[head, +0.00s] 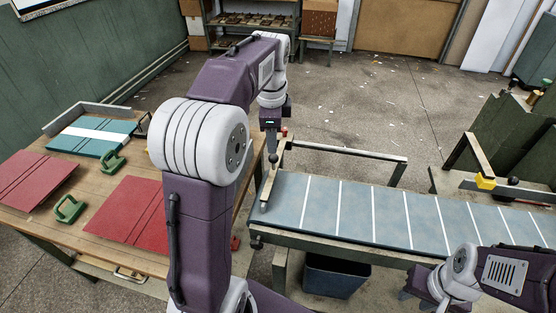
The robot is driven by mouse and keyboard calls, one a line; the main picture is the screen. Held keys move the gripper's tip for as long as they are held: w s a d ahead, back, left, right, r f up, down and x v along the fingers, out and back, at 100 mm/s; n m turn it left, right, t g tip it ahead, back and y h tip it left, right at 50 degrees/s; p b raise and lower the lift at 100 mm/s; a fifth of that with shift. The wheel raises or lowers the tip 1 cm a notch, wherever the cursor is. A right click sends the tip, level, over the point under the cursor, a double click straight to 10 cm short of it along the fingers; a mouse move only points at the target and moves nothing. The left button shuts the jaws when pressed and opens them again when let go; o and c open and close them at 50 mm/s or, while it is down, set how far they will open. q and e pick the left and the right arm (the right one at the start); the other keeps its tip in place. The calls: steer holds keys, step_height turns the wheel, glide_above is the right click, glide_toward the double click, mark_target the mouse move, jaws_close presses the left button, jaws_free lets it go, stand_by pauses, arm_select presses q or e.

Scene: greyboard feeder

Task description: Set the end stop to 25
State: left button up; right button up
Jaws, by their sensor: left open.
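A blue feeder bed (355,212) with white cross lines runs from the middle to the right. A pale wooden bar (268,188) with a dark knob (273,158) lies across its left end and looks like the end stop. My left gripper (271,147) points down just above this knob, open; I cannot tell whether its fingers touch or surround it. On the right, a yellow block (485,183) with a dark knob sits on a light rail. No scale numbers are readable. My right gripper (414,292) is low at the right, its jaws unclear.
A wooden table (137,182) at left holds red boards (125,213), a teal board (90,136) and green-handled tools (68,209). My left arm hides part of the table. A dark bin (335,277) stands under the bed. A metal frame (345,153) runs behind it.

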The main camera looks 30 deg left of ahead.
mark_target(273, 155)
arm_select(q)
steer(key=f+b, duration=0.1)
steer(key=f, duration=0.2)
steer(key=w+f+b, duration=0.1)
steer(key=f, duration=0.2)
steer(key=f+b, duration=0.1)
steer(key=f, duration=0.1)
steer(key=shift+w+a+f, duration=0.15)
steer(key=shift+a+f, duration=0.2)
steer(key=shift+f, duration=0.05)
jaws_close()
stand_by(0.9)
